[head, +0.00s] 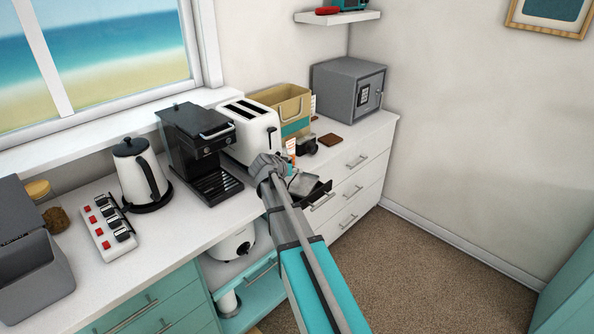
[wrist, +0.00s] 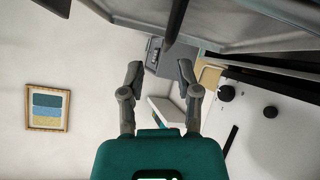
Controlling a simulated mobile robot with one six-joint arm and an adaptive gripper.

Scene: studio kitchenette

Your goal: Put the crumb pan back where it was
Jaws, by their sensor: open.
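The crumb pan (head: 303,184), a grey tray with a dark front, appears to stick out at the front of the white toaster (head: 249,126), over the counter edge. My arm partly hides it. In the wrist view a large grey metal surface, seemingly the pan (wrist: 240,25), spans the top right, very close. The toaster's white side with black knobs fills the right (wrist: 275,125). My gripper (head: 266,166) is beside the toaster and pan. In the wrist view its fingers (wrist: 165,82) are apart with nothing between them. Whether the pan still sits in the toaster's slot is hidden.
A black coffee machine (head: 200,150) stands left of the toaster. A tan bin (head: 283,104), a grey safe (head: 348,88), a camera (head: 306,145) and a brown wallet-like item (head: 330,139) lie to the right. The floor (head: 430,270) right of my arm is clear.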

